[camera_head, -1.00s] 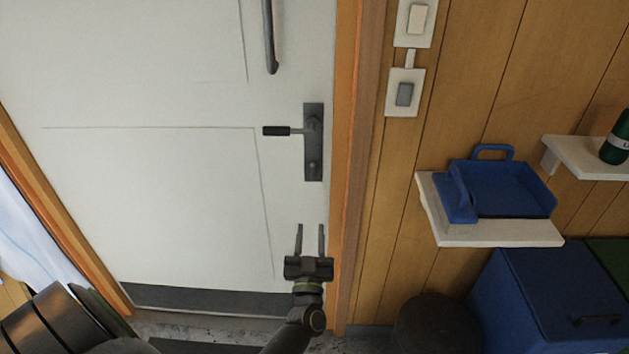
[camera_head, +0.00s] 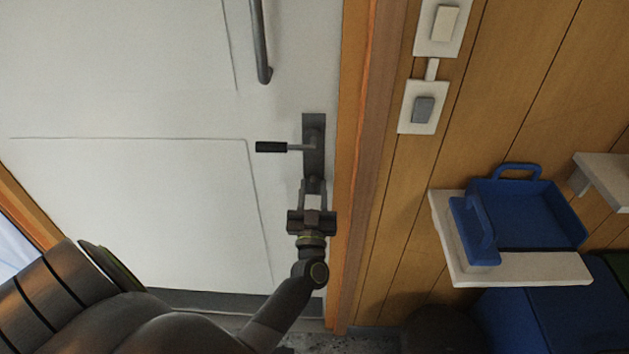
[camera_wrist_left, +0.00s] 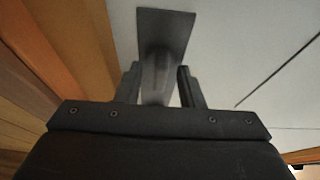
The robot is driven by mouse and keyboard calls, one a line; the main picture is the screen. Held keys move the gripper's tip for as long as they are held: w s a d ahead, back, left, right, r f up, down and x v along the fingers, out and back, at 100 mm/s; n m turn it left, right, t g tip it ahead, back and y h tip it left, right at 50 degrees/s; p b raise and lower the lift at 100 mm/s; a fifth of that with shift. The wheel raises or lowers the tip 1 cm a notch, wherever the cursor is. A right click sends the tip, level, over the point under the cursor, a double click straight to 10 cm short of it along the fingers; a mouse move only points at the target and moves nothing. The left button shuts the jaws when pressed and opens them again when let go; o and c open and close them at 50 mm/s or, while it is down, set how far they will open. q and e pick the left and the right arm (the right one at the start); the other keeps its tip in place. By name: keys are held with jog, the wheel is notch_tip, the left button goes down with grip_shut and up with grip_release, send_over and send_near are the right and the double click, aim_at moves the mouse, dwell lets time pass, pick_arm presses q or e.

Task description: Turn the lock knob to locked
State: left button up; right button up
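The white door (camera_head: 130,190) carries a dark lock plate (camera_head: 313,122) with a lever handle (camera_head: 272,147) pointing left. The small lock knob (camera_head: 314,184) is low on this plate, mostly hidden by my left gripper (camera_head: 314,188). That gripper is at the plate's lower end, its fingers apart on either side of the knob. In the left wrist view, the left gripper (camera_wrist_left: 158,82) shows a gap between its fingers, with the dark plate (camera_wrist_left: 165,28) and a blurred grey shape between them. I cannot tell whether the fingers touch the knob, or how it is turned. My right gripper is out of view.
The wooden door frame (camera_head: 352,180) stands close right of the gripper. A long pull handle (camera_head: 260,45) is above the lever. Right on the wall are switches (camera_head: 423,108) and a shelf (camera_head: 520,270) with a blue tray (camera_head: 525,215).

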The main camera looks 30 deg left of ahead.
pick_arm(q)
jog(key=shift+r, duration=0.1)
jog(key=c, duration=0.6)
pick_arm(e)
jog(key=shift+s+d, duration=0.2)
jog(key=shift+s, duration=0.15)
